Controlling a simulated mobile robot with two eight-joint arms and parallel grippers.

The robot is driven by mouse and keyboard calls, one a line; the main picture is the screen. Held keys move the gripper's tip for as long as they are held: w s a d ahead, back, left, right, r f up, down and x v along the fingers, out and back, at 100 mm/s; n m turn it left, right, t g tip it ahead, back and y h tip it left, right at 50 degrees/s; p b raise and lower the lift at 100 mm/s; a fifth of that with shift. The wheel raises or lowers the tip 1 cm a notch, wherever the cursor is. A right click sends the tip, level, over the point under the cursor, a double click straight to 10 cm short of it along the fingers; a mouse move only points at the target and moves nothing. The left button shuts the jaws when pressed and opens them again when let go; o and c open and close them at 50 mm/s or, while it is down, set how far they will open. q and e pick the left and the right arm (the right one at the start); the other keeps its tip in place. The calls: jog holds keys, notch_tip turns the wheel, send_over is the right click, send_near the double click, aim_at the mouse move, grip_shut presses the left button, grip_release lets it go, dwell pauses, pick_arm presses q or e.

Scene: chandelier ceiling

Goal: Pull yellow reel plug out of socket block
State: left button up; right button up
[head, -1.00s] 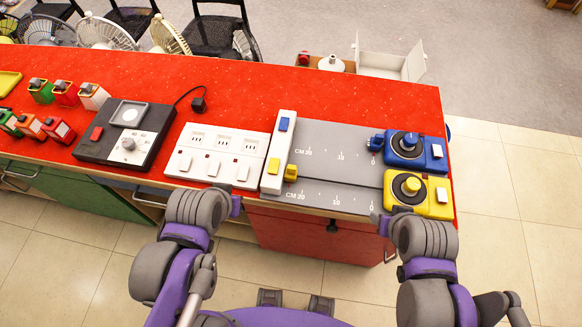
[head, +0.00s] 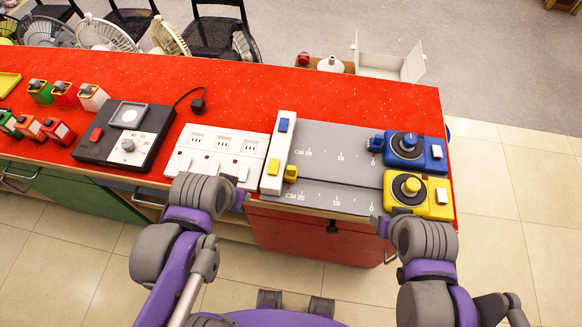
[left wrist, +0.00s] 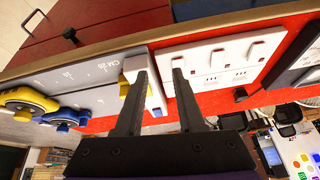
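The yellow reel plug (head: 291,173) sits at the right side of the narrow white socket block (head: 279,152), near its front end. The block carries a blue and a yellow switch on top. The yellow reel (head: 418,195) stands on the right end of the grey ruler board. My left gripper (head: 243,200) is at the counter's front edge, left of the plug. In the left wrist view my left gripper (left wrist: 160,72) is open and empty, with the yellow plug (left wrist: 124,87) just beyond its left finger. My right gripper (head: 381,226) is below the yellow reel; its fingers are unclear.
A blue reel (head: 407,150) stands behind the yellow one. A white triple-socket strip (head: 218,152) lies left of the socket block, and a black device (head: 125,135) farther left. The red counter (head: 330,100) is clear behind them.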

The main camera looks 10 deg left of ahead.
pick_arm(q)
jog(key=shift+o, duration=0.6)
jog(key=w+d+r+m+g+b, duration=0.1)
jog(key=w+d+r+m+g, duration=0.1)
jog(key=w+d+m, duration=0.3)
jog(key=w+r+m, duration=0.1)
jog(key=w+m, duration=0.1)
jog(key=m, duration=0.1)
jog(key=shift+r+g, duration=0.15)
jog(key=shift+g, duration=0.15)
jog(key=m+g, duration=0.2)
jog(key=m, duration=0.6)
send_over(292, 168)
jog(key=shift+m, duration=0.3)
notch_tip(292, 168, down, 10)
jog(key=shift+a+b, duration=0.1)
jog(key=shift+b, duration=0.75)
pick_arm(e)
jog(key=f, duration=0.2)
jog(key=s+f, duration=0.1)
jog(key=shift+s+f, duration=0.1)
jog(key=shift+f, duration=0.3)
pick_arm(q)
grip_shut()
